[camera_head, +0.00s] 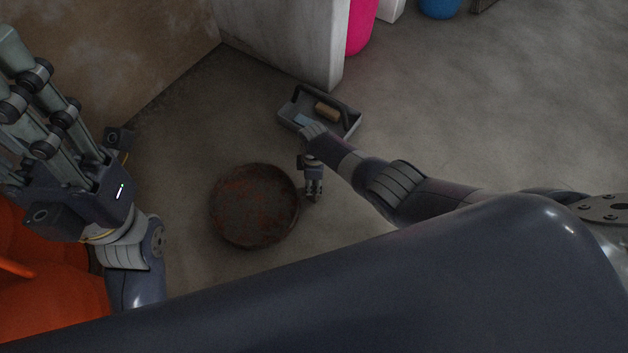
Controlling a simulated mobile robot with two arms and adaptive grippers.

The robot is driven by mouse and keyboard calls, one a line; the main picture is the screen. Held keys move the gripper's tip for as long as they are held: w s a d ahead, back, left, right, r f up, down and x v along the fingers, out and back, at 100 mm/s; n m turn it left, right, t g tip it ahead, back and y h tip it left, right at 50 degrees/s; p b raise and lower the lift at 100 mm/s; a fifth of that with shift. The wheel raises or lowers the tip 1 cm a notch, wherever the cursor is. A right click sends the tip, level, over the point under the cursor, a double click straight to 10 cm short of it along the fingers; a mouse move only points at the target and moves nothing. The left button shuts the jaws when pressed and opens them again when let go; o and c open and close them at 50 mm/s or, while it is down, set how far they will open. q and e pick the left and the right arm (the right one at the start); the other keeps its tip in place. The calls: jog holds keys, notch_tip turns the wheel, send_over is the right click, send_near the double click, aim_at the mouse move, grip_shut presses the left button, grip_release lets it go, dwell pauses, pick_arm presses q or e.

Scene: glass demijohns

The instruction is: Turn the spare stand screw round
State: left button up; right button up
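I cannot pick out the spare stand screw for certain. My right gripper (314,194) points down just right of a round, rust-stained dark dish (254,207) on the floor. A small dark spot shows at its fingertips, too small to tell whether it is a held thing. Whether these fingers are open or shut is unclear. My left gripper (22,95) is large at the upper left, its fingers pointing up and left, away from the dish. Its fingertips are partly cut off by the picture's edge, so its opening is unclear.
A grey handled tray (350,128) holding a tan block (326,111) and a bluish item stands beyond my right forearm. A pale wall end (290,50) and a pink container (360,25) are behind it. Something orange (50,290) lies lower left.

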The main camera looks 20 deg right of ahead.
aim_at(314, 184)
jog(key=o, duration=0.4)
jog(key=shift+r, duration=5.95)
